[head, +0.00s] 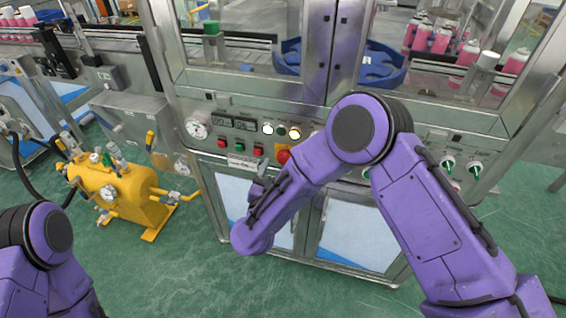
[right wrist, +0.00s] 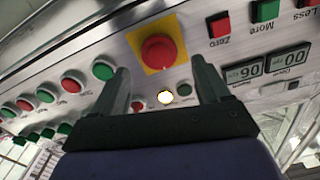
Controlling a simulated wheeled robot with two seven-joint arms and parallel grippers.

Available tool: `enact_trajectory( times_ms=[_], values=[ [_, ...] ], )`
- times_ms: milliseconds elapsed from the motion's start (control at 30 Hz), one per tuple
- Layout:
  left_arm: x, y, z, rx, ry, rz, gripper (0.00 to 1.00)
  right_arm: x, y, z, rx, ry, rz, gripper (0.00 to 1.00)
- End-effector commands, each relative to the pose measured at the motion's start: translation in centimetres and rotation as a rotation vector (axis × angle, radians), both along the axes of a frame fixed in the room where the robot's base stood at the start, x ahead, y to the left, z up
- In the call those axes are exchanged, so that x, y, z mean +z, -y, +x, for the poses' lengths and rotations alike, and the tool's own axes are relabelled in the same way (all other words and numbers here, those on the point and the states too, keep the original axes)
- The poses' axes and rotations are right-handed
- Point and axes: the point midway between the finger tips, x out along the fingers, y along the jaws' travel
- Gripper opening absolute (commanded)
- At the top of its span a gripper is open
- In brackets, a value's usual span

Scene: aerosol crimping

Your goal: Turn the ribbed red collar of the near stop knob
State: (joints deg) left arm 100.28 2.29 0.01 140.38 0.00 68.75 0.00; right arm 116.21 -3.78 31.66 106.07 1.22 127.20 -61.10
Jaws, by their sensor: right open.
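The red stop knob (right wrist: 158,52) sits on a yellow square plate (right wrist: 180,50) on the grey panel in the right wrist view. Its ribs are too small to make out. The knob also shows in the head view (head: 284,156), partly covered by my right forearm. My right gripper (right wrist: 162,85) is open and empty, its two fingers apart and pointing at the panel, with the knob between and beyond the fingertips. In the head view the right gripper (head: 267,178) is small and dark, just below left of the knob. My left gripper is out of the picture; only part of the left arm shows.
A lit button (right wrist: 184,90) and several red and green buttons lie close around the knob. Number displays (right wrist: 268,65) are at the right. A gauge (head: 197,128) is on the panel's left. A yellow tank (head: 115,190) stands on the floor at left.

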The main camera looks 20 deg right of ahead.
Motion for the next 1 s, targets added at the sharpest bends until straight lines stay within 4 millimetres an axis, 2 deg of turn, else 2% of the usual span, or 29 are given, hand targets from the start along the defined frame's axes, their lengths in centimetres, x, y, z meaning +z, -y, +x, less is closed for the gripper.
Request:
enact_trajectory(
  times_ms=[200,533,567,700,733,1000],
  values=[
    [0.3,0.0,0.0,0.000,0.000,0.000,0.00,0.0,2.0,2.9,-0.001,-0.001,0.001,0.76],
    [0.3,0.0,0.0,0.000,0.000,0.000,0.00,-0.1,2.4,3.5,0.001,-0.002,-0.001,0.76],
    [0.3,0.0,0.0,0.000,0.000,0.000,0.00,-0.1,2.4,3.5,0.001,-0.002,-0.001,0.69],
    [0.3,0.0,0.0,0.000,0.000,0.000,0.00,-0.1,2.4,3.5,0.001,-0.002,-0.001,0.23],
    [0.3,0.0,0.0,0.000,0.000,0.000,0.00,-0.1,2.4,3.5,0.002,-0.002,-0.001,0.19],
    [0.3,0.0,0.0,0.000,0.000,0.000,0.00,-0.1,2.3,3.5,0.004,0.012,0.017,0.19]
  ],
)
